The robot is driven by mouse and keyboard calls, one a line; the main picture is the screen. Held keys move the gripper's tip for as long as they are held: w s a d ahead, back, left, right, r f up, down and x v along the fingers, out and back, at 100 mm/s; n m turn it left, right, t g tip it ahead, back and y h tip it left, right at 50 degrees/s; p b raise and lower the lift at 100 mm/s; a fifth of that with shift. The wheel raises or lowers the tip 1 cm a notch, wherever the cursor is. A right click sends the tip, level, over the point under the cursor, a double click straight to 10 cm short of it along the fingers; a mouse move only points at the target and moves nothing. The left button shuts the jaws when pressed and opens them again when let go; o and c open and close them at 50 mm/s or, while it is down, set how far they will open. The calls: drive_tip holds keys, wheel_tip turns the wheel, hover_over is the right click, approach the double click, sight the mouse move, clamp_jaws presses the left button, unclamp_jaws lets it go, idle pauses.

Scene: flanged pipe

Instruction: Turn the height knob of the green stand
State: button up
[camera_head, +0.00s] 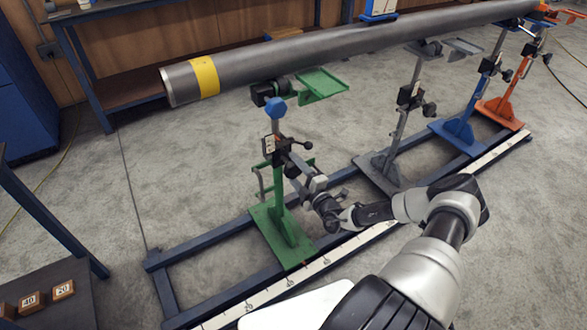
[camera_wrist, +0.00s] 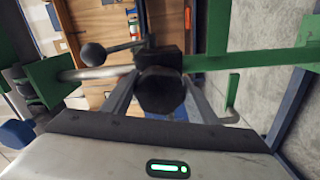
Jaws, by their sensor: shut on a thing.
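The green stand (camera_head: 285,235) stands on the floor frame under the left end of the pipe, left of my arm. My gripper (camera_head: 293,163) reaches its post at mid-height from the right. In the wrist view the dark faceted height knob (camera_wrist: 161,90) sits between the two fingers of my gripper (camera_wrist: 161,98), which are shut on it. A lever with a dark ball end (camera_wrist: 93,55) sticks out beside the knob. In the head view my gripper largely hides the knob.
The long grey pipe (camera_head: 300,50) with a yellow band runs above the stands. A grey stand (camera_head: 385,172), a blue stand (camera_head: 458,135) and an orange stand (camera_head: 502,112) follow to the right. A floor rail with a white scale (camera_head: 345,247) runs below my arm.

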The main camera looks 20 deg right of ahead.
drive_tip(key=o, duration=1)
drive_tip(key=shift+o, duration=0.2)
drive_tip(key=shift+s, duration=0.1)
drive_tip(key=s+d+p, duration=0.3)
drive_tip(key=s, duration=1.4)
drive_tip(key=shift+d, duration=0.15)
